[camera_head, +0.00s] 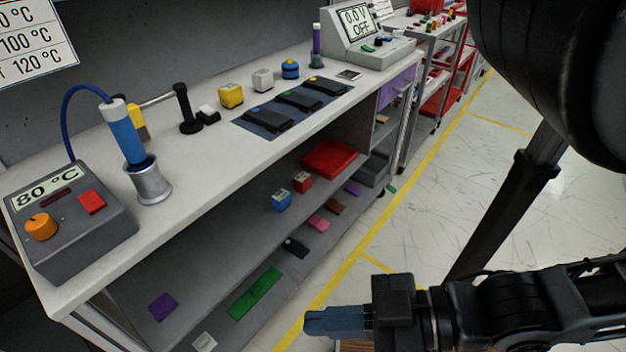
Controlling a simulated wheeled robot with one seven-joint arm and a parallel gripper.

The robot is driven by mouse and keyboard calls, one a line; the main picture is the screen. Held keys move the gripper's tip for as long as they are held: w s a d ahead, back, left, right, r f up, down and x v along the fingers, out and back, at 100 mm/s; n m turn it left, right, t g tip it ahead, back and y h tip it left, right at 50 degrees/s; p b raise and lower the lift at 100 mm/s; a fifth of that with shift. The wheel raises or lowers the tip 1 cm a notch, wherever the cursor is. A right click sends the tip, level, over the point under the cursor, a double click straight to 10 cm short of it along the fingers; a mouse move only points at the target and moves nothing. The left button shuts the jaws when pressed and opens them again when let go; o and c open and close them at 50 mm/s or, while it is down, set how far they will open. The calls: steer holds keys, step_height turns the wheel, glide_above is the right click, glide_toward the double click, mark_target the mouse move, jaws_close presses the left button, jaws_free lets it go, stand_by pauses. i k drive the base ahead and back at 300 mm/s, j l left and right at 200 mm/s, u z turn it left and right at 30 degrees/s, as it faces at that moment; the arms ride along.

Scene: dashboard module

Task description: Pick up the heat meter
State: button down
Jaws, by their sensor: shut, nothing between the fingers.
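A grey box (68,222) with an "80 °C" display, an orange knob and a red button stands at the left end of the workbench. A dark blue cable runs over to a blue and white handle (125,134), which stands upright in a metal cup (152,186) beside the box. A yellow object (139,122) is partly hidden behind the handle. No label shows which of these is the heat meter. My gripper (335,322) is shut and empty at the bottom, in front of the bench and apart from everything on it.
On the workbench (215,160) stand a black post (187,110), a yellow block (231,96), a dark mat with several flat devices, and a voltage meter (365,38). Lower shelves hold a red tray (334,158) and small parts. Floor beside the bench is clear.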

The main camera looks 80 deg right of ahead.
mark_target(303, 183)
steer(key=z, duration=1.6)
